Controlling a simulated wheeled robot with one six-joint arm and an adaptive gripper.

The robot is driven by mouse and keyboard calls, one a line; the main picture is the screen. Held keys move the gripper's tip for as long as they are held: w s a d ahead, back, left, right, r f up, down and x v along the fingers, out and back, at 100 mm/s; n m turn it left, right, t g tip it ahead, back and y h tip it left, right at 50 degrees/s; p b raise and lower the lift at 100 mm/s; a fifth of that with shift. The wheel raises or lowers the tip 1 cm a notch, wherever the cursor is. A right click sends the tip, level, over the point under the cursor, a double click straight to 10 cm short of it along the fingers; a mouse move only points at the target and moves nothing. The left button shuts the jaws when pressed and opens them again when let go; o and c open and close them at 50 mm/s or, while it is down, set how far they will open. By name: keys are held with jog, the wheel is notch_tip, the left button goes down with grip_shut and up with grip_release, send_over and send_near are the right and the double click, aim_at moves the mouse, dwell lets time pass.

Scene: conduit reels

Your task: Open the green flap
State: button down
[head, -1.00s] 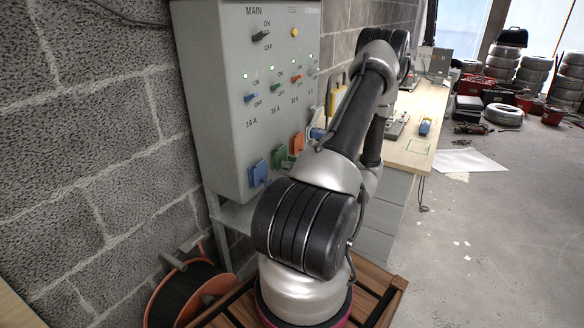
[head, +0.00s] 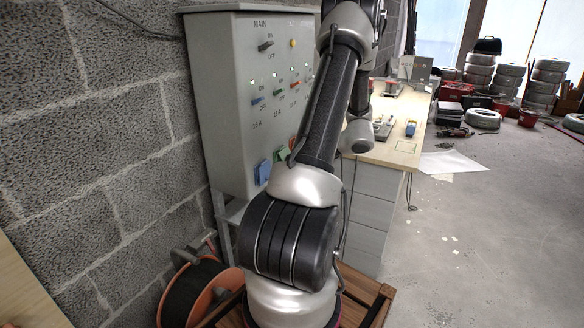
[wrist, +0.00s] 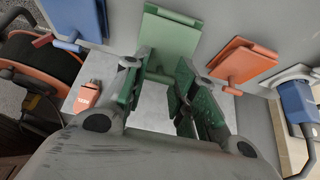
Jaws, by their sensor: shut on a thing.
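The green flap (wrist: 170,38) is in the upper middle of the wrist view, a flat green plate with a tab at its lower edge. In the head view only a sliver of the green flap (head: 283,154) shows beside my arm. My gripper (wrist: 160,72) has one finger on each side of the flap's lower part and is shut on it; the exact contact is partly hidden by the fingers. In the head view my gripper is hidden behind my arm. I cannot tell how far the flap is tilted.
The blue flap (wrist: 72,18) and the orange flap (wrist: 243,60) flank the green one on the grey cabinet (head: 222,100). An orange tag (wrist: 88,95) lies below. A cable reel (head: 196,292) stands low by the wall.

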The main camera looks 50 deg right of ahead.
jog(key=shift+w+r+g+h, duration=0.1)
jog(key=shift+r+g+h, duration=0.2)
jog(key=shift+r+g, duration=0.95)
jog(key=shift+r+g+h, duration=0.3)
jog(key=shift+r+g, duration=0.4)
jog(key=shift+g, duration=1.2)
jog(key=shift+w+r+g+h, duration=0.1)
jog(key=shift+r+g+h, duration=0.2)
jog(key=shift+r+g, duration=0.95)
jog(key=shift+f+g, duration=0.25)
jog(key=shift+g, duration=0.15)
jog(key=c, duration=1.1)
grip_release()
jog(key=shift+s, duration=0.1)
